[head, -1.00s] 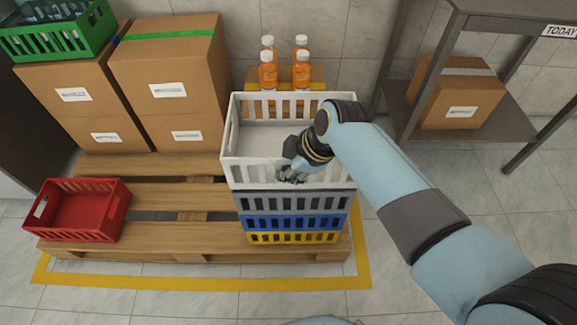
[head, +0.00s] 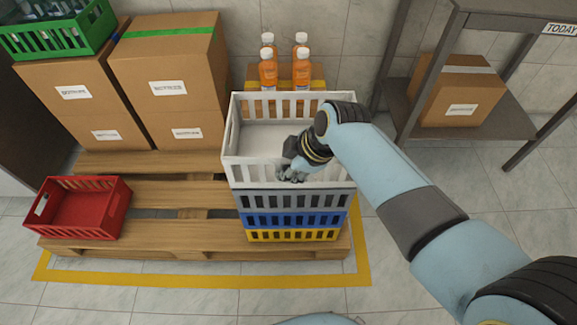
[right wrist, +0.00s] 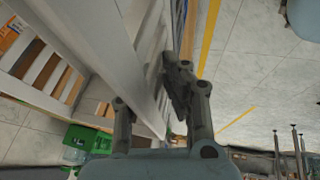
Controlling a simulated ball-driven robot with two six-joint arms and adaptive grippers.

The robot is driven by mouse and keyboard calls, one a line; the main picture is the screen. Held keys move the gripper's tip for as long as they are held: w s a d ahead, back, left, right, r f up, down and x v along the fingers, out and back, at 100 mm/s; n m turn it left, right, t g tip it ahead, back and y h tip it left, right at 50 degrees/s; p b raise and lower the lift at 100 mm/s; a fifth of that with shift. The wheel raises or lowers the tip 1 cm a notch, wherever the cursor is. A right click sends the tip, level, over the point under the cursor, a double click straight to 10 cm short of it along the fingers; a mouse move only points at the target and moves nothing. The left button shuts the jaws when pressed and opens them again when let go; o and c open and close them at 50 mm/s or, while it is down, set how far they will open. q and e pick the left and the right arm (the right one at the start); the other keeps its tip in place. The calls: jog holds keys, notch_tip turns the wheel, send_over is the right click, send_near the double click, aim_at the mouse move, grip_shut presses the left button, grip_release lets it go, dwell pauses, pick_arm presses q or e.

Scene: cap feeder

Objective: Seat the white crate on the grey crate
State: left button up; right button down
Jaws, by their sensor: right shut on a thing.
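The white crate (head: 290,178) is on top of the stack, directly above the grey crate (head: 292,201). It looks about level and lined up with it, with no clear gap from this angle. I cannot tell whether its base is fully seated. My right gripper (head: 291,174) is shut on the white crate's near wall, with one finger inside and one outside. In the right wrist view the fingers (right wrist: 147,82) straddle the white slatted wall (right wrist: 110,45). The grey crate's inside is hidden under the white crate. My left gripper is not in view.
Below the grey crate are a blue crate (head: 295,221) and a yellow crate (head: 292,236) on a wooden pallet (head: 180,236). Orange bottles (head: 268,70) stand behind. A red crate (head: 85,212) and cardboard boxes (head: 170,90) are left. A metal shelf (head: 500,22) stands right.

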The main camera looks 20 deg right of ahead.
jog(key=shift+w+f, duration=0.15)
jog(key=shift+f, duration=0.15)
dwell(0.5)
jog(key=c, duration=1.4)
grip_release()
